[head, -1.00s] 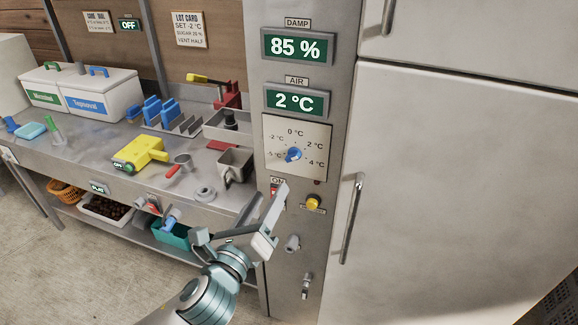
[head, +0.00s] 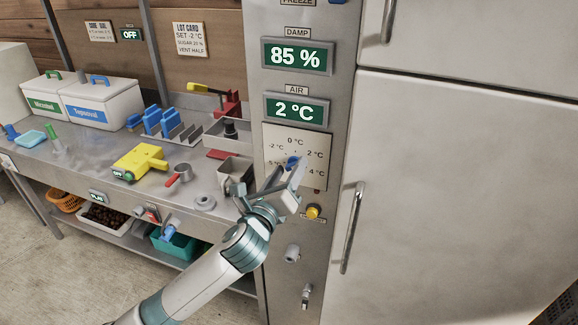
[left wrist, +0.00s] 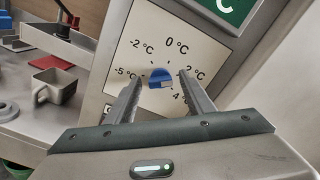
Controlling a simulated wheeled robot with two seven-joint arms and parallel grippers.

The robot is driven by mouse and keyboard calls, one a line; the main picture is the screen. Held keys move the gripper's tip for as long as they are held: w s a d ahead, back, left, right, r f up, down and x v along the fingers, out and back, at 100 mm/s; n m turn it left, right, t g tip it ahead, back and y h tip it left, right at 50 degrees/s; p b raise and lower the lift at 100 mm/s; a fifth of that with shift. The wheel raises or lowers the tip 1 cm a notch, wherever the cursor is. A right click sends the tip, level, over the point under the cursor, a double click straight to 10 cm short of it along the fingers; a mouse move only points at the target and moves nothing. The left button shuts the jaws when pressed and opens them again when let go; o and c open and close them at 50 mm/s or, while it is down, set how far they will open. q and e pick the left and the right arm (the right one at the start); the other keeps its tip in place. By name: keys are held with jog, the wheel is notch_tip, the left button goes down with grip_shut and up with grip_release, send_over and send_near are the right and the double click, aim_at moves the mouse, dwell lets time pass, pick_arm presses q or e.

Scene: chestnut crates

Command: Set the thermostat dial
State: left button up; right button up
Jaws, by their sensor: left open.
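The thermostat dial (left wrist: 161,77) is a blue knob on a white scale plate (head: 312,143) marked -5, -2, 0, 2 and 4 °C. In the head view my left gripper (head: 286,172) is in front of the plate's lower part and partly hides the dial. In the left wrist view the open fingers stand on either side of the dial, with gaps. I cannot tell whether they touch it. The AIR display (head: 297,109) reads 2 °C. A lot card (head: 189,39) reads SET -2 °C. My right gripper is not in view.
The DAMP display (head: 297,57) reads 85 %. A yellow button (head: 313,211) sits below the dial. A tall door handle (head: 353,228) stands out to the right. On the left, a bench holds a grey mug (head: 235,172), a yellow tool (head: 139,161) and white boxes.

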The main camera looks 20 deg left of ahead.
pick_arm(q)
jog(key=shift+w, duration=0.35)
jog(key=c, duration=1)
jog(key=shift+c, duration=0.2)
